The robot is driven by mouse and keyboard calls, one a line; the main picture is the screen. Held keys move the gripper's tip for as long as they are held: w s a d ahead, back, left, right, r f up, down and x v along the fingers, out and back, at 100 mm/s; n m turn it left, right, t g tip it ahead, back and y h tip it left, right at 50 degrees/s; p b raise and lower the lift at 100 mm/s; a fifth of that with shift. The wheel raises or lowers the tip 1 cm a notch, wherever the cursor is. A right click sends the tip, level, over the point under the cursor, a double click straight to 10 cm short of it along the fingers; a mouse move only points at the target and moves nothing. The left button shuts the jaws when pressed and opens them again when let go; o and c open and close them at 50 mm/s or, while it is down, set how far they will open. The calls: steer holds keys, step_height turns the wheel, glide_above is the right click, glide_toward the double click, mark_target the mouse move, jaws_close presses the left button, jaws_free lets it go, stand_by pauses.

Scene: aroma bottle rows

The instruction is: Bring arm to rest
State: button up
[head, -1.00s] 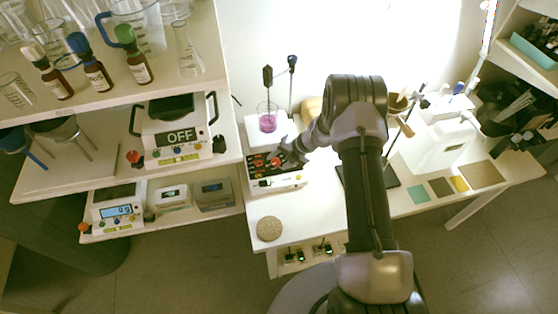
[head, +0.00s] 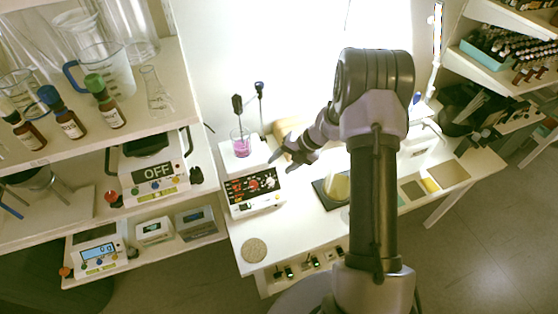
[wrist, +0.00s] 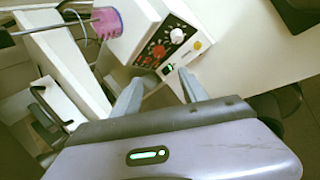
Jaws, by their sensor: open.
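My gripper (head: 282,161) is open and empty in the head view, just right of the control panel of a white hotplate stirrer (head: 250,197). In the wrist view its two fingers (wrist: 160,82) stand apart, with the front corner of the stirrer (wrist: 172,40) beyond them. My arm bends at a high elbow in the middle of the head view and hides part of the bench behind it. A beaker of pink liquid (head: 241,146) stands on the stirrer's plate; it also shows in the wrist view (wrist: 106,21).
A shelf unit at left holds brown bottles (head: 70,125), glassware and balances (head: 153,180). A round tan disc (head: 254,250) lies on the white bench (head: 285,225). A black plate with a yellowish vessel (head: 337,186) is right of the gripper. Racks of vials (head: 500,55) fill the right shelf.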

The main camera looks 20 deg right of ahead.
steer(key=shift+r, duration=0.1)
steer(key=s+a+r+n+h+b, duration=0.1)
steer(key=s+a+r+n+b, duration=0.35)
steer(key=r+n, duration=0.4)
steer(key=s+a+r+n+h+b, duration=0.1)
steer(key=s+a+r+n+b, duration=0.35)
steer(key=r+n, duration=0.4)
steer(key=s+a+n+t+b, duration=0.1)
steer(key=s+n+b, duration=0.2)
steer(key=s+n, duration=0.7)
steer(key=s+a+f+n+t+h+b, duration=0.1)
steer(key=s+a+n+b, duration=0.1)
steer(key=s+n, duration=0.7)
steer(key=shift+s+a+n+h+b, duration=0.3)
steer(key=shift+s+n+b, duration=0.15)
steer(key=shift+n, duration=0.75)
